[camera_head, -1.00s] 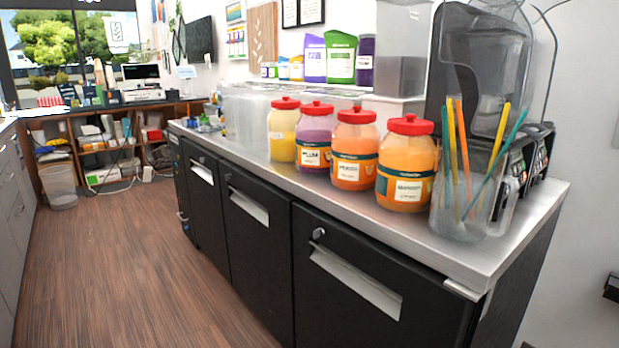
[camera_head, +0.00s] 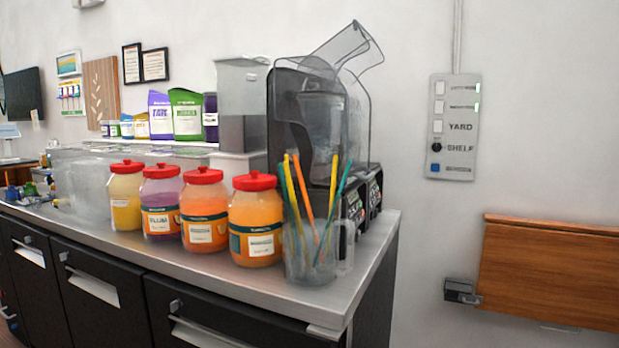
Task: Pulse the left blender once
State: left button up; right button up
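Two blenders under clear smoky covers stand side by side at the right end of the steel counter (camera_head: 160,262). The nearer blender cover (camera_head: 284,110) is closed over a clear jar (camera_head: 321,118). Another cover (camera_head: 350,48) shows tilted up behind it. The black blender bases with control panels (camera_head: 376,190) face right and are seen at a steep angle. I cannot make out single buttons. A clear pitcher (camera_head: 309,262) with colored sticks stands in front and hides part of the bases. Neither of my grippers is in view.
Several red-lidded jars (camera_head: 257,215) line the counter's front edge left of the pitcher. A grey switch panel (camera_head: 453,128) is on the wall. Bare wall separates counter and shelf.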

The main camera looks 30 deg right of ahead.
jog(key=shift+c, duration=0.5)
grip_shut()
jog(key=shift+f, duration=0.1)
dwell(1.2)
